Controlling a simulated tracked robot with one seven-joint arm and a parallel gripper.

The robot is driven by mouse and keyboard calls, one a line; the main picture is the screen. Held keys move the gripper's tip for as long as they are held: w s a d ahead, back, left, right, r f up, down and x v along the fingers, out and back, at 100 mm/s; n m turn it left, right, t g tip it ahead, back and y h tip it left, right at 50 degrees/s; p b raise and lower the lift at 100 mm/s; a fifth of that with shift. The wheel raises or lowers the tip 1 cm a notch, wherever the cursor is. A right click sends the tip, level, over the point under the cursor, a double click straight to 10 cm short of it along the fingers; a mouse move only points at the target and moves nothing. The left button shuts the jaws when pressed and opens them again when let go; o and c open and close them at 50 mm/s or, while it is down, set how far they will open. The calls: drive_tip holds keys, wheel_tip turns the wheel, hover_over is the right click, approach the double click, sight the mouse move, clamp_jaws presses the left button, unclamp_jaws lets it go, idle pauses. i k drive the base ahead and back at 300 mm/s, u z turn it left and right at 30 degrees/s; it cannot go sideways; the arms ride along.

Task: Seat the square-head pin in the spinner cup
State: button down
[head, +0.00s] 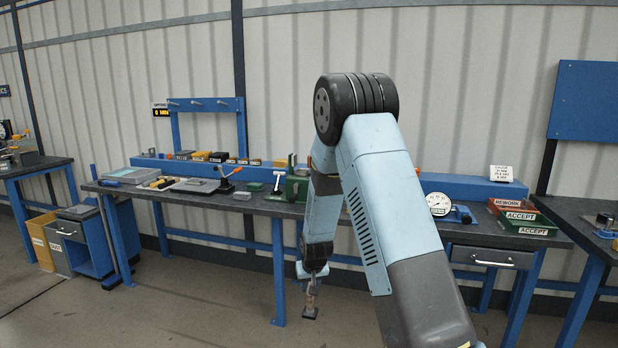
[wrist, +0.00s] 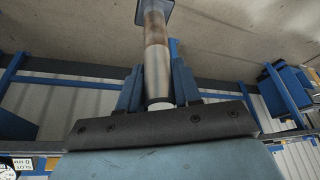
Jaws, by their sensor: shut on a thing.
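My gripper (head: 312,283) hangs low in front of the workbench, below bench-top height. It is shut on the square-head pin, which shows in the wrist view as a metal shaft (wrist: 155,62) with a brownish band. Its dark square head (wrist: 155,11) is at the far end, away from the jaws. In the head view the square head (head: 310,313) points down toward the floor. The gripper (wrist: 157,92) has a blue finger on each side of the shaft. I cannot pick out the spinner cup in either view.
The dark workbench top (head: 200,197) runs behind my arm. On it stand an orange-handled clamp (head: 228,178), a green block (head: 297,189), a round gauge (head: 439,204) and red and green trays (head: 524,222). My arm hides the middle of the bench. The floor (head: 190,305) in front is clear.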

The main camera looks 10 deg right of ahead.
sight(299, 172)
drive_tip(key=z, duration=0.45)
drive_tip(key=i, duration=1.15)
drive_tip(key=u, duration=0.05)
